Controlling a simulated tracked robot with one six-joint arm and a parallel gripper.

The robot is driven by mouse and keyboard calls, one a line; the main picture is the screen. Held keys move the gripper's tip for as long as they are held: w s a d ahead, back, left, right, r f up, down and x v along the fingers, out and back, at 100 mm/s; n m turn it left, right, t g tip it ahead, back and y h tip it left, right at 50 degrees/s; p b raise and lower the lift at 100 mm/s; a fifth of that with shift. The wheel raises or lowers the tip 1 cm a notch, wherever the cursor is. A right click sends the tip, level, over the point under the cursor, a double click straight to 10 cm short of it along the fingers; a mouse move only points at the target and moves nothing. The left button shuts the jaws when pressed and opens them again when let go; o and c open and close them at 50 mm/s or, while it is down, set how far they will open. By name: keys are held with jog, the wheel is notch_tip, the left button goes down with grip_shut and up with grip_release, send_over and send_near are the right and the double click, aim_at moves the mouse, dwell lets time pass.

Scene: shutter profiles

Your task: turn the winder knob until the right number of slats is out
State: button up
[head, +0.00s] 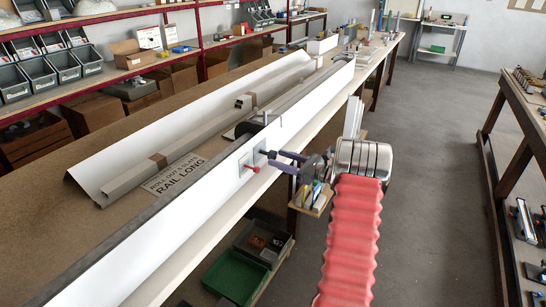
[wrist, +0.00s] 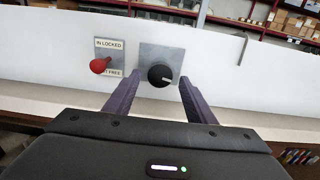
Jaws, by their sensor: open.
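The black winder knob (wrist: 160,76) has a pale pointer mark toward its right and sits on a grey square plate on the white housing face. In the head view the knob (head: 263,152) is on the long white housing (head: 215,185). My gripper (head: 276,159) is open, its purple fingers pointing at the knob. In the wrist view the fingers stand either side of the knob; I cannot tell whether they touch it. A red pull (wrist: 98,66) is left of the knob, on a plate reading "IN LOCKED" and partly hidden "FREE". No separate slats can be counted.
A sign (head: 175,175) on the bench reads "ROLL OUT", an unclear number, "SLATS RAIL LONG". Grey taped profiles (head: 130,183) lie behind the housing. A bent metal hook (wrist: 242,48) stands right of the knob. A green crate (head: 235,278) is below the bench.

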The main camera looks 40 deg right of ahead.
aim_at(273, 156)
jog(key=shift+x, duration=2)
jog(key=c, duration=0.9)
jog(key=shift+d, duration=0.25)
jog(key=shift+c, duration=0.6)
jog(key=shift+a, duration=0.15)
jog(key=shift+n, duration=0.3)
